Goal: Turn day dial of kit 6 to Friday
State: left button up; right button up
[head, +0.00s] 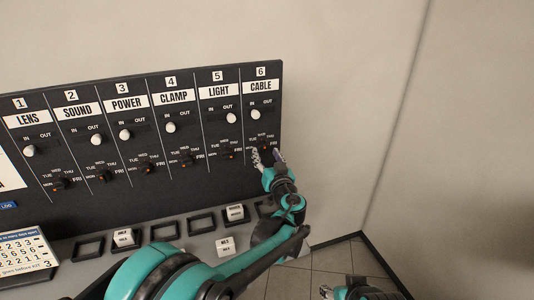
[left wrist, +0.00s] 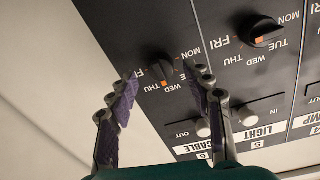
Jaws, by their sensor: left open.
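The kit 6 panel, labelled CABLE (head: 261,87), is the rightmost column of the dark board. Its black day dial (left wrist: 160,69) shows in the left wrist view, upside down, with an orange mark on the side of THU and WED. FRI is partly covered by a finger there. My left gripper (head: 267,157) is at this dial in the head view and hides much of it. In the left wrist view the left gripper (left wrist: 163,90) is open, one finger on each side of the dial; I cannot tell if they touch it. My right gripper (head: 328,292) is at the bottom edge.
The kit 5 dial (head: 228,153) is close to the left of my left gripper. A white sliding knob (head: 255,114) sits above the kit 6 dial. A ledge with black frames (head: 202,223) and labelled white blocks (head: 225,246) runs below. Right of the board is bare wall.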

pick_arm(q)
jog(key=shift+x, duration=1)
grip_shut()
jog(key=shift+m, duration=0.3)
jog(key=m, duration=0.3)
jog(key=shift+r+m, duration=0.1)
jog(key=shift+m, duration=0.2)
jog(key=m, duration=0.8)
jog(key=shift+m+g+p, duration=0.3)
jog(key=shift+g, duration=0.1)
jog(key=shift+m+y, duration=0.4)
jog(key=shift+m, duration=1.8)
